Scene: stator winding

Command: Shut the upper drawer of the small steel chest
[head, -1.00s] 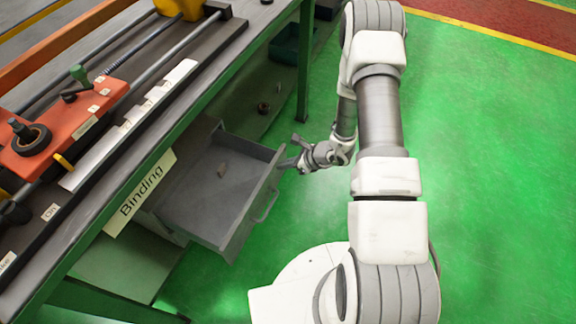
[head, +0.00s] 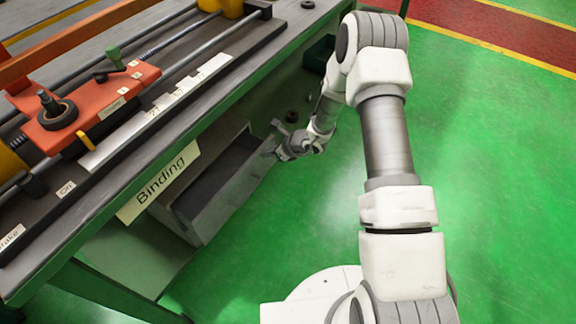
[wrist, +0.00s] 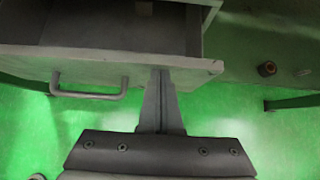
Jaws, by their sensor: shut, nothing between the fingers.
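The small steel chest (head: 248,132) stands under the bench, mostly hidden by the bench top. Its upper drawer (head: 228,195) is partly open, with a dark strip of its inside showing. In the wrist view the drawer's front panel (wrist: 60,66) spans the upper left, with its bar handle (wrist: 92,94) left of my fingers. My gripper (head: 272,142) is shut and empty at the far end of the drawer front. In the wrist view its fingertips (wrist: 160,72) are at the front panel, right of the handle, and appear to touch it.
The bench edge with the "Binding" label (head: 160,184) overhangs the chest. A small round part (head: 291,116) lies on the lower shelf beyond the drawer. A dark green bin (head: 318,54) stands farther back. The green floor (head: 500,190) to the right is clear.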

